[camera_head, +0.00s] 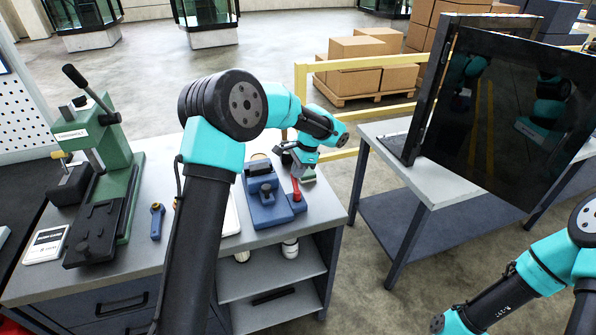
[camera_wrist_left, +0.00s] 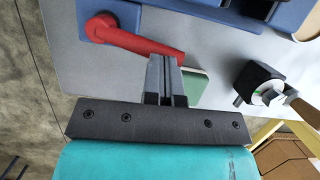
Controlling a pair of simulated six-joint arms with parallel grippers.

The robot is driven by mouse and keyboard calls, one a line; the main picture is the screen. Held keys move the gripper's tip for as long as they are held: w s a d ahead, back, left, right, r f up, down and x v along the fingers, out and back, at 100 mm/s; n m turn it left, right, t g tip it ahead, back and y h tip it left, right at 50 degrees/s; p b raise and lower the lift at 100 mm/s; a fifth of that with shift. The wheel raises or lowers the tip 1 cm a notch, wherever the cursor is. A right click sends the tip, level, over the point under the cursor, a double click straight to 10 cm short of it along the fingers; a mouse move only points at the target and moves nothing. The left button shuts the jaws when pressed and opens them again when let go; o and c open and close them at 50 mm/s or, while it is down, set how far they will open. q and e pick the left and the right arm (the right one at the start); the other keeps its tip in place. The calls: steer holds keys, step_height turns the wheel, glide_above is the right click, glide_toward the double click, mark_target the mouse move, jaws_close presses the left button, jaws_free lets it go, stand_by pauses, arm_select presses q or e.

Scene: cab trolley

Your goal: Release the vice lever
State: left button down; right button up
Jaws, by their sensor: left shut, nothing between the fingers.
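The blue vice (camera_head: 268,205) stands on the grey workbench near its right end. Its red lever (camera_head: 296,189) sticks out on the vice's right side. In the left wrist view the lever (camera_wrist_left: 132,38) runs from a round red hub on a blue block to a tip right by my fingers. My left gripper (camera_wrist_left: 165,62) is shut with nothing between its fingers. Its fingertips are at the lever's free end; I cannot tell whether they touch it. In the head view the left gripper (camera_head: 297,168) is partly hidden behind its wrist. My right gripper is out of view.
A green pad (camera_wrist_left: 196,86) and a small black dial device (camera_wrist_left: 262,88) lie close to the left gripper. A green press (camera_head: 100,165) and a blue-handled tool (camera_head: 157,220) are on the bench's left. A second table (camera_head: 455,185) with a large dark screen (camera_head: 510,110) stands right.

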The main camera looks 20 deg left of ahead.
arm_select(q)
steer(key=shift+d, duration=0.1)
stand_by(0.3)
steer(key=d, duration=0.1)
steer(key=w+d, duration=0.2)
steer(key=shift+d+r, duration=0.2)
steer(key=shift+r, duration=0.15)
steer(key=v, duration=1)
steer(key=shift+s, duration=0.25)
steer(key=shift+d, duration=0.1)
